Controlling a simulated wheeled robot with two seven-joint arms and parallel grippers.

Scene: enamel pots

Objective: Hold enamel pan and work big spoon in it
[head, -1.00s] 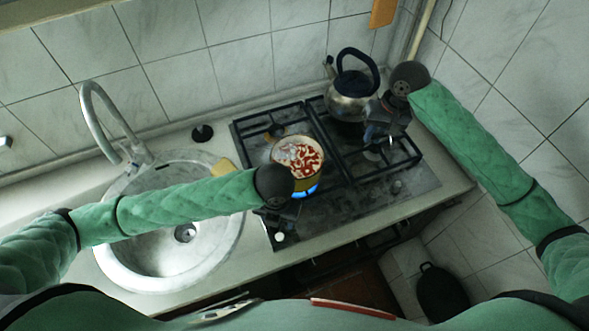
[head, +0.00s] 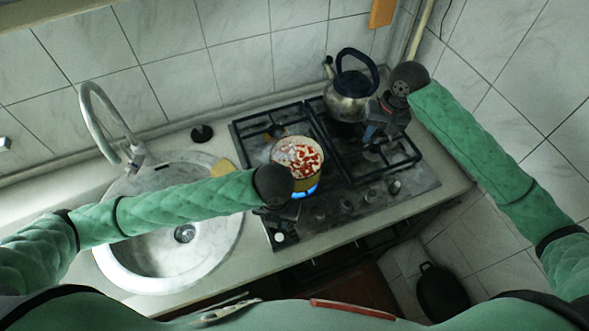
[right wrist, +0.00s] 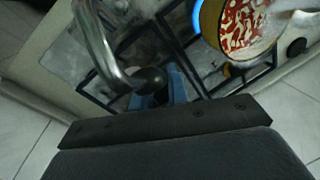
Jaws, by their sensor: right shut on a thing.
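The enamel pan (head: 299,178), yellow outside with red and white food in it, stands over a blue flame on the front left burner. In the right wrist view the pan (right wrist: 208,22) is at the upper right, with pale haze over its food. My left gripper (head: 284,208) is at the pan's near side; my wrist hides its jaws and the pan's handle. My right gripper (head: 378,113) is beside the kettle, right of the pan. It is shut on a shiny curved metal piece with a dark end, seemingly the big spoon (right wrist: 98,40). The spoon cannot be made out in the head view.
A metal kettle (head: 347,105) with a dark handle stands on the back of the black-grated stove (head: 330,212), close to my right gripper. A round sink (head: 118,262) with a tall faucet (head: 88,100) lies to the left. Tiled walls bound the back and right.

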